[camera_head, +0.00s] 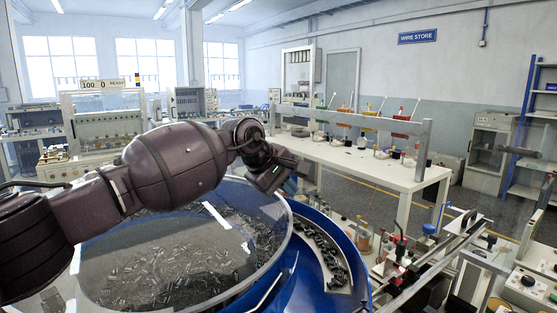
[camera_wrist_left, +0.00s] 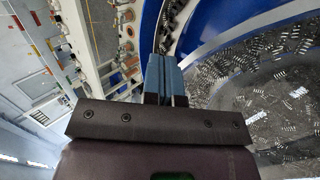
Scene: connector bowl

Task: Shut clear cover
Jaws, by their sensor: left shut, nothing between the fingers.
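A large round bowl with a blue wall (camera_head: 283,262) holds many small metal connectors and fills the lower left of the head view. A greyish see-through sheet, seemingly the clear cover (camera_head: 165,245), shows over the left part of the bowl; its edges and hinge are hard to make out, and my left arm hides part of it. My left gripper (camera_head: 272,183) is above the bowl's far right rim, apart from the cover as far as I can see. In the left wrist view its blue fingers (camera_wrist_left: 165,72) are together and empty, with the bowl (camera_wrist_left: 220,32) beyond. My right gripper is not in view.
A curved blue track (camera_head: 325,250) with connectors runs along the bowl's right side. A white workbench (camera_head: 365,170) with small parts stands behind. Rails and bottles (camera_head: 440,255) crowd the lower right.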

